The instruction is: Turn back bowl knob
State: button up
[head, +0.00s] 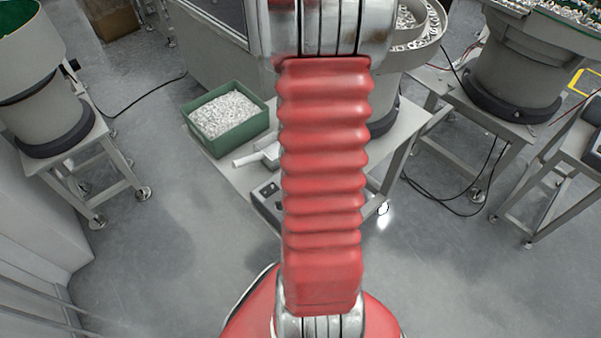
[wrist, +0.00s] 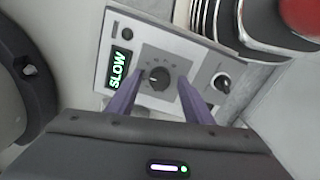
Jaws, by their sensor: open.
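In the wrist view a grey control box carries a round black knob (wrist: 158,77) at the middle of a darker dial plate with scale marks. A green lit display (wrist: 117,68) beside it reads SLOW. A second black knob (wrist: 221,82) sits to the right on the same panel. My gripper (wrist: 159,82) is open, its two purple fingers on either side of the middle knob. I cannot tell whether they touch it. In the head view the control box (head: 266,194) is partly hidden behind my arm, and my gripper is out of sight.
A green bin (head: 262,128) of small white parts stands on the table (head: 222,168), beside a white scoop-like object (head: 245,160). A bowl feeder (head: 428,48) is behind my arm. More feeders stand left (head: 40,105) and right (head: 520,75). The floor in front is clear.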

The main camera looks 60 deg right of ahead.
jog(key=shift+c, duration=0.4)
jog(key=c, duration=0.9)
jog(key=shift+a, duration=0.15)
jog(key=shift+c, duration=0.4)
jog(key=shift+m, duration=0.5)
jog(key=m, duration=1.1)
